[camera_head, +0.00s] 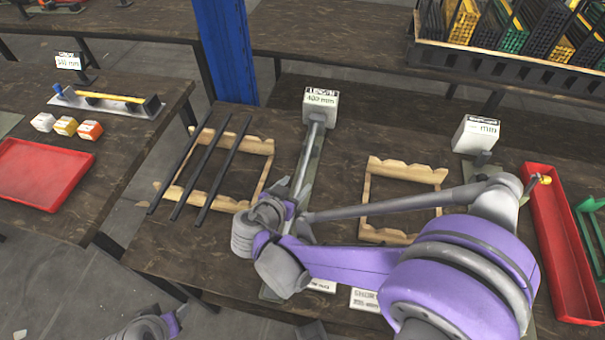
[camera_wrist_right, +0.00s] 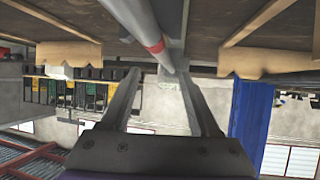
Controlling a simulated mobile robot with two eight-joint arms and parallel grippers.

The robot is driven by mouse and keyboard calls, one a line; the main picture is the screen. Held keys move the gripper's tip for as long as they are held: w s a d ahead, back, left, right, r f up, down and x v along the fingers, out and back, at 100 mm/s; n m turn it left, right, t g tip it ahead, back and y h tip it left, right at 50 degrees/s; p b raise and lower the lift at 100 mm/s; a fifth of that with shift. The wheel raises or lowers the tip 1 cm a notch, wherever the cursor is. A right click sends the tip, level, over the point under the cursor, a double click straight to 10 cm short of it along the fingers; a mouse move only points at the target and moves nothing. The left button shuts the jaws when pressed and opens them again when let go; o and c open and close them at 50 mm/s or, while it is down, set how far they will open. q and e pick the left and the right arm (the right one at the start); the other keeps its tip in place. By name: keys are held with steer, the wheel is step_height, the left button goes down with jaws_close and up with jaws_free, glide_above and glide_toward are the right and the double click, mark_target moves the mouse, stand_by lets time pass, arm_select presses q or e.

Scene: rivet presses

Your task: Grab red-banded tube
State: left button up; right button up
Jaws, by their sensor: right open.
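The red-banded tube (camera_wrist_right: 137,24) is grey and runs between my right gripper's fingers in the right wrist view, with its red band (camera_wrist_right: 156,47) near the fingertips. In the head view a grey tube (camera_head: 309,152) lies along a narrow fixture at the middle of the table, and my right wrist covers its near part. I cannot see the band there. My right gripper (camera_wrist_right: 160,73) is open, with one finger on each side of the tube. I cannot tell whether the fingers touch it. My left gripper's jaws are not visible.
A wooden rack (camera_head: 265,147) with several black rods stands left of the fixture, another wooden rack (camera_head: 408,172) stands right of it. A white label box (camera_head: 320,104) sits at the fixture's far end. A red tray (camera_head: 548,225) lies at right. A blue post (camera_head: 226,50) rises behind.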

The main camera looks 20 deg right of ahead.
mark_target(301, 176)
steer(key=x, duration=0.5)
steer(key=shift+w+a, duration=0.1)
steer(key=shift+w, duration=0.3)
jaws_close()
stand_by(1.0)
